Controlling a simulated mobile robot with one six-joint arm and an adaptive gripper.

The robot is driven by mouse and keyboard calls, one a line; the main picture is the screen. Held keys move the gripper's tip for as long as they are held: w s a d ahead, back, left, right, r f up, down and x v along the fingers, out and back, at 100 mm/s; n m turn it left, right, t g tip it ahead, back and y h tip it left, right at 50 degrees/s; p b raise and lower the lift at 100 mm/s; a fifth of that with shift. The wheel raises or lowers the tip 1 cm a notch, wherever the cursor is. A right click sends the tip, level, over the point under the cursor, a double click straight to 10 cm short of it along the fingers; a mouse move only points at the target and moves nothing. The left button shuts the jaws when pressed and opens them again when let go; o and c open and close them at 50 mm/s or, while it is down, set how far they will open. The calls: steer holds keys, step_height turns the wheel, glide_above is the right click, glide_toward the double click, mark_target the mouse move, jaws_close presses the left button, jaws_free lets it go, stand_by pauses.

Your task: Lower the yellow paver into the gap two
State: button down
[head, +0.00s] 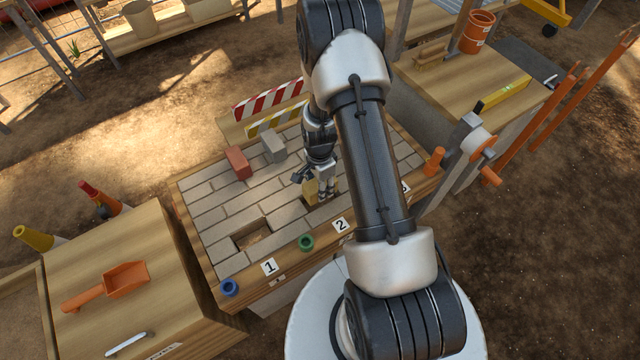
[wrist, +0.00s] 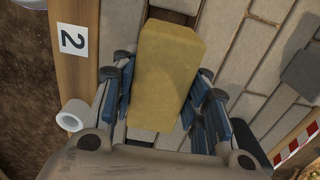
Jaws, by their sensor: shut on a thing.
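My gripper (wrist: 165,105) is shut on the yellow paver (wrist: 165,75), with blue-padded fingers on both of its sides. In the head view the yellow paver (head: 310,190) hangs under my gripper (head: 320,186), close to gap two (head: 316,206), a dark opening behind the label 2 (head: 340,225). The paver and fingers cover part of the gap, and its height above the paving is hard to tell. In the wrist view the label 2 (wrist: 72,40) is left of the paver, and a dark brown recess (wrist: 178,6) shows just beyond its top end.
Gap one (head: 253,236) is open at the left. A red block (head: 237,163) and a grey block (head: 273,148) stand on the paving behind. Green (head: 306,242) and blue (head: 229,288) cups line the wooden front edge. Striped barriers (head: 270,99) stand at the back.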

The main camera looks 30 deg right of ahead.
steer(key=shift+f+b, duration=1.2)
steer(key=shift+f, duration=0.55)
steer(key=shift+r, duration=0.2)
steer(key=c, duration=0.8)
jaws_free()
steer(key=shift+c, duration=0.2)
steer(key=shift+c, duration=0.5)
step_height(320, 180, up, 8)
steer(key=p, duration=0.5)
